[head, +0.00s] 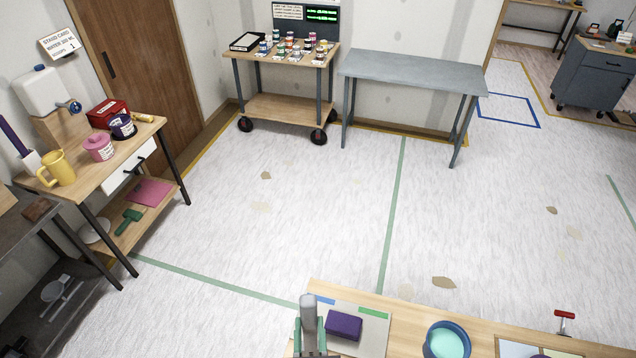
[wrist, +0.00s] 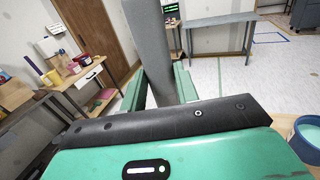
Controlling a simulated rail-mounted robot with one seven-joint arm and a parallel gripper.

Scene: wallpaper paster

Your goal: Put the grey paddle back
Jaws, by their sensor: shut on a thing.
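My gripper (head: 310,332) is at the bottom of the head view, over the left end of the near wooden table (head: 408,316). Its green fingers are shut on the grey paddle (head: 308,308), which stands upright between them. In the wrist view the grey paddle (wrist: 150,40) rises as a broad grey bar between the fingers (wrist: 160,88), and its upper end leaves the picture. The paddle's lower part is hidden by my gripper. A pale board (head: 374,338) with a blue and a green strip lies just right of the gripper.
A purple block (head: 343,325) lies on the pale board, close beside my gripper. A blue tub of teal liquid (head: 446,342) and a red-handled tool (head: 565,321) are farther right. A cluttered side table (head: 137,172) stands at left. The floor beyond is mostly open.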

